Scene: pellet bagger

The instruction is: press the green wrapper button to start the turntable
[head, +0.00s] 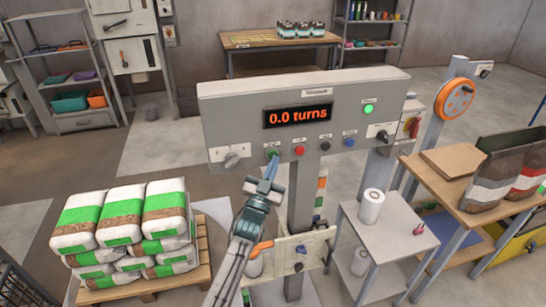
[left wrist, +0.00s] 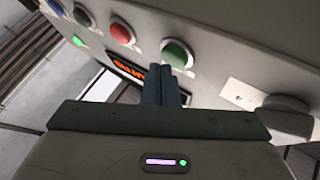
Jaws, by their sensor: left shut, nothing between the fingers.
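The grey wrapper control panel (head: 230,118) stands in the middle of the head view, and its display (head: 298,115) reads 0.0 turns. The green button (head: 272,152) is at the left end of its button row. In the left wrist view the green button (left wrist: 178,52) is large, just beyond my fingertips. My left gripper (head: 270,167) is shut and empty, its tips pointing up at the green button. It also shows in the left wrist view (left wrist: 167,74). The fingertips overlap the button's lower edge there; I cannot tell whether they touch it. My right gripper is not in view.
A red button (head: 299,150), a black button (head: 325,144) and a blue button (head: 349,142) sit right of the green one. A rotary switch (head: 231,155) is to its left. A green lamp (head: 368,108) is lit. Stacked bags (head: 125,220) stand on a pallet at left.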

